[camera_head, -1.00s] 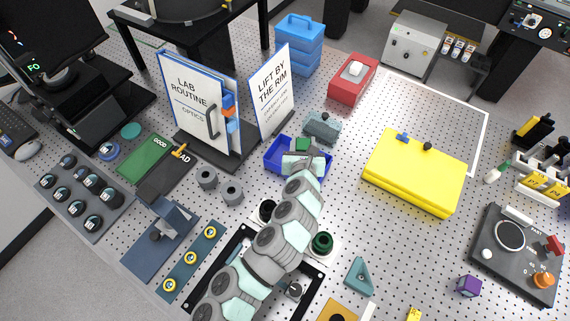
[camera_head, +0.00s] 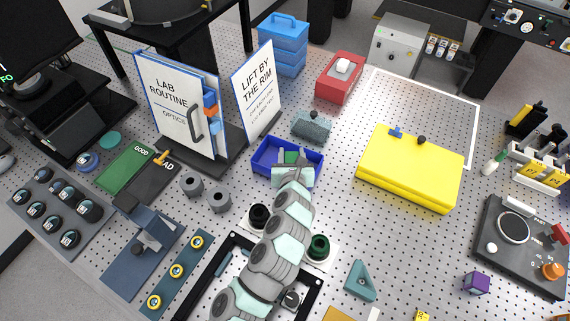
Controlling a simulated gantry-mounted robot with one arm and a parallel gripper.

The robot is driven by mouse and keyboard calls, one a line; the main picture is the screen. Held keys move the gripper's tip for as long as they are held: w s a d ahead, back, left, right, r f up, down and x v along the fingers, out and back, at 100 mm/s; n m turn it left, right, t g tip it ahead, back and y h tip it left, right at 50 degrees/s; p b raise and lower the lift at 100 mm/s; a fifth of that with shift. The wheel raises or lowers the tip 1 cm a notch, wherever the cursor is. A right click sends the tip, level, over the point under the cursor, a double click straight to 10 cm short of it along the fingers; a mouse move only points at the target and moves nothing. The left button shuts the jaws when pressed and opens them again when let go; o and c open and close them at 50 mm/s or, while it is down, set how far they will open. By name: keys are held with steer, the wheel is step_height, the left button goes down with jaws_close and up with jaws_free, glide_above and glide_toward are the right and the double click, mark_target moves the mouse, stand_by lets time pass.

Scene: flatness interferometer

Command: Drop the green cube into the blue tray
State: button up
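The blue tray (camera_head: 259,160) lies on the perforated table near the middle of the view. The green cube (camera_head: 291,157) shows as a small green patch within the tray's outline, just beyond the end of my arm. My gripper (camera_head: 295,159) is over the tray, right at the cube. My own wrist hides most of the gripper and part of the tray. I cannot tell whether the fingers press on the cube or are apart from it, or whether the cube touches the tray floor.
A grey-teal box (camera_head: 311,126) stands just behind the tray. An upright sign (camera_head: 258,95) and a lab binder (camera_head: 178,105) stand to its left. A yellow case (camera_head: 410,170) lies to the right. Two grey rings (camera_head: 205,194) sit at front left. Bare table lies between tray and case.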

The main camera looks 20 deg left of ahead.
steer(key=o, duration=0.4)
steer(key=shift+o, duration=0.2)
steer(key=shift+s, duration=0.1)
steer(key=v, duration=1)
steer(key=shift+s+d+p, duration=0.25)
steer(key=shift+p, duration=0.15)
steer(key=shift+r, duration=0.1)
